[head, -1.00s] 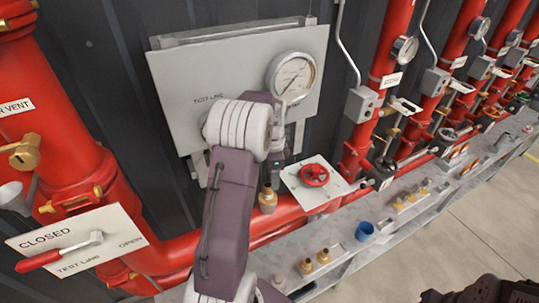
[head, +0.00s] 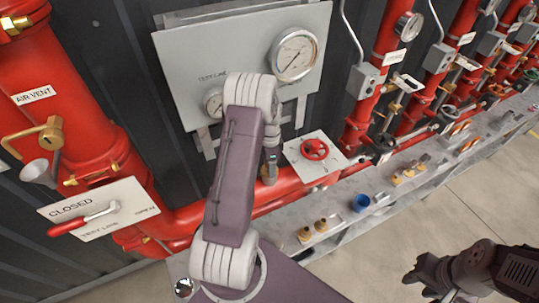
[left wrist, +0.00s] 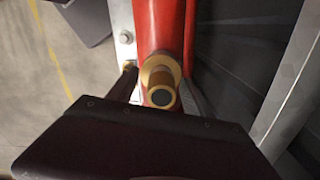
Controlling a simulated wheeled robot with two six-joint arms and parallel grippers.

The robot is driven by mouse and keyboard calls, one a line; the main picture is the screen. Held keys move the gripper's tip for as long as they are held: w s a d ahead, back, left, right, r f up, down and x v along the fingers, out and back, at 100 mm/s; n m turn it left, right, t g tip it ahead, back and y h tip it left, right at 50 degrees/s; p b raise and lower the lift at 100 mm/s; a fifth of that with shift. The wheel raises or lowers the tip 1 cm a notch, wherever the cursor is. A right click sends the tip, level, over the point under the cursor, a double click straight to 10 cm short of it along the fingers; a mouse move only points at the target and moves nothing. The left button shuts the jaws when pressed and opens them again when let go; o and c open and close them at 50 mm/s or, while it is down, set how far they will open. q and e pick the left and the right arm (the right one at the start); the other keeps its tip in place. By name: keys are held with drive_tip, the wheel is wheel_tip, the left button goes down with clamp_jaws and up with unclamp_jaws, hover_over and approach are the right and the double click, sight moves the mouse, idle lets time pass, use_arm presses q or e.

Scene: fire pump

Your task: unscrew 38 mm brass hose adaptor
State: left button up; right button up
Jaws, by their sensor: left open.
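The brass hose adaptor (head: 268,178) sits on the red test-line pipe, partly hidden by my left wrist in the head view. In the left wrist view the adaptor (left wrist: 160,88) shows end-on, as a brass ring with a dark round bore on the red pipe. My left gripper (head: 271,155) is just above it, its fingers mostly hidden in the head view. It is open, and I cannot tell whether it touches the adaptor. My right gripper (head: 432,284) hangs over the floor at the lower right, away from the adaptor; its jaw gap is unclear.
A red handwheel (head: 315,149) on a white plate is close right of the adaptor. The grey bench (head: 340,221) carries loose brass fittings (head: 312,230) and a blue cup (head: 361,203). A red-handled CLOSED lever (head: 85,218) is at left. The gauge panel (head: 240,50) stands behind. Floor at right is open.

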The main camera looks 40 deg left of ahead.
use_arm(q)
drive_tip(key=shift+a+f, duration=0.15)
drive_tip(key=shift+f, duration=0.05)
clamp_jaws()
drive_tip(key=n, duration=0.4)
drive_tip(key=shift+r, duration=0.1)
drive_tip(key=shift+n, duration=1.1)
drive_tip(key=shift+n, duration=0.7)
drive_tip(key=n, duration=0.5)
drive_tip(key=shift+p, duration=0.35)
